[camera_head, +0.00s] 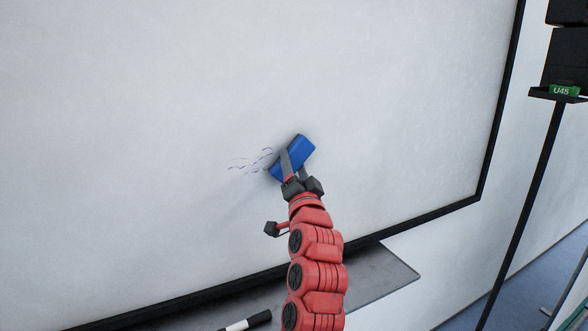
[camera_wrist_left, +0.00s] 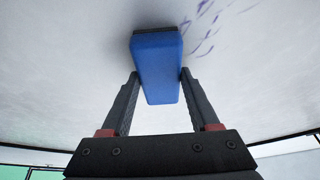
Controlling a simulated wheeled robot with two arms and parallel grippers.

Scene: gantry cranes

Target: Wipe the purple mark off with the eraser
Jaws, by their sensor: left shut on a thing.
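The blue eraser (camera_head: 298,152) is at the whiteboard (camera_head: 400,90), tilted in the head view. My left gripper (camera_head: 293,166) is shut on it, one finger on each side. In the left wrist view the eraser (camera_wrist_left: 157,65) sits between the fingers of my left gripper (camera_wrist_left: 158,88), its dark side toward the board. Whether it presses on the board I cannot tell for sure. The purple mark (camera_head: 250,162) is a patch of thin broken strokes just left of the eraser. The mark (camera_wrist_left: 207,30) also shows right of the eraser in the left wrist view. My right gripper is not in view.
A grey tray (camera_head: 385,272) runs below the board's black frame (camera_head: 425,222), with a black and white marker (camera_head: 245,322) on it. A black stand with a green U45 label (camera_head: 563,91) is at the right. The board around the eraser is clear.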

